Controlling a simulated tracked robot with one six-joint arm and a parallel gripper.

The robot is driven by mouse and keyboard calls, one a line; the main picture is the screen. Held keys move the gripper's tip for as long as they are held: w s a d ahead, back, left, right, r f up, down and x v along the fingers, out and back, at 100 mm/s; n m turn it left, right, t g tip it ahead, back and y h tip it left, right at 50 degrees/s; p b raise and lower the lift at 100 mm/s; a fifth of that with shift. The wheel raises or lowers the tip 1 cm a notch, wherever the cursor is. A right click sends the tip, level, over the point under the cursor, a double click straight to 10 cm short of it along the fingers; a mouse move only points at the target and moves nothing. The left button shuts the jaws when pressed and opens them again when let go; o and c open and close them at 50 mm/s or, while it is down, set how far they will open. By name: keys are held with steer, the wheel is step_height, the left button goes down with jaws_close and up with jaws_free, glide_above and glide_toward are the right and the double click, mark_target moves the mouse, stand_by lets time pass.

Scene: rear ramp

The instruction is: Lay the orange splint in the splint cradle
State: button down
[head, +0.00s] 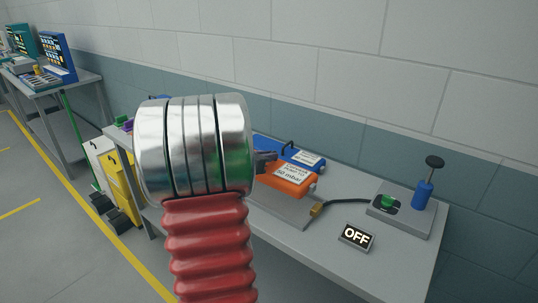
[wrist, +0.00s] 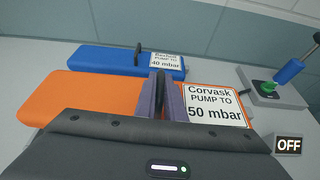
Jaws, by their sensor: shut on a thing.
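The orange splint (wrist: 95,97) spans the wrist view and carries a white label reading "Corvask PUMP TO 50 mbar". Its right end also shows in the head view (head: 277,187). My gripper (wrist: 162,92) is shut on the orange splint near its middle, with two grey-purple fingers close together beside the label. The fingers hide what they grip. I cannot tell whether the splint touches the table. The splint cradle cannot be made out in either view. My arm covers much of the table in the head view.
A blue splint (wrist: 105,58), labelled 40 mbar, lies just behind the orange one. At the right are a grey pump base with a green knob (head: 388,200), a blue pump cylinder (head: 422,195), a hose (head: 345,201) and an OFF sign (head: 356,237). The table's front right is clear.

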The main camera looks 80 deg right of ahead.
steer(key=shift+f, duration=1.9)
steer(key=shift+w+f, duration=0.15)
steer(key=shift+f, duration=0.4)
stand_by(2.2)
steer(key=shift+f, duration=1.55)
stand_by(1.0)
steer(key=c, duration=1.8)
jaws_free()
steer(key=shift+a+f, duration=0.1)
steer(key=shift+o, duration=0.2)
